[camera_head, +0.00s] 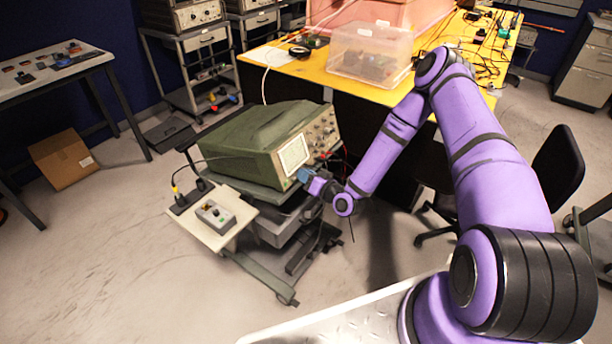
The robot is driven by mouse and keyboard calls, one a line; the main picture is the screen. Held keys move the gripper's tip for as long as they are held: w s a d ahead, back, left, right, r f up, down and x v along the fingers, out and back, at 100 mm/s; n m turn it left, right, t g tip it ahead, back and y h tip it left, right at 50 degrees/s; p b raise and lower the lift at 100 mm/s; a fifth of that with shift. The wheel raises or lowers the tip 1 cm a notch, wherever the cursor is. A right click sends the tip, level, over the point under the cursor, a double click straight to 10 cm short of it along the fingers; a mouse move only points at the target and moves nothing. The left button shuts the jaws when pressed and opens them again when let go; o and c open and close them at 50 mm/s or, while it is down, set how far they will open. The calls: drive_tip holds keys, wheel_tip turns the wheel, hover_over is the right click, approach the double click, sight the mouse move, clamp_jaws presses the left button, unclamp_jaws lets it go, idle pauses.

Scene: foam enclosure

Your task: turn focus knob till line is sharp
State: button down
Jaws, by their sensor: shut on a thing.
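A green oscilloscope (254,141) stands on a wheeled cart (262,243) left of centre. Its screen (294,155) is a pale lit rectangle on the front panel, and any line on it is too small to make out. Several knobs show on the panel (322,134) right of the screen. My gripper (306,175) is at the lower part of the front panel, just below the screen. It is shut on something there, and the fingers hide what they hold. The focus knob cannot be told apart from here.
A yellow table (285,66) with a clear plastic box (371,52) and cables stands behind. A small control box (215,214) sits on the cart's side shelf. A black chair (557,165) is at right. A cardboard box (63,159) lies on the open floor at left.

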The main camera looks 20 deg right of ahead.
drive_tip(key=shift+m+h, duration=0.4)
drive_tip(key=shift+m, duration=0.8)
drive_tip(key=c, duration=1.4)
unclamp_jaws()
drive_tip(key=shift+s, duration=0.1)
drive_tip(key=v, duration=1)
drive_tip(key=shift+s, duration=0.35)
drive_tip(key=shift+d+r, duration=0.1)
drive_tip(key=shift+d, duration=0.05)
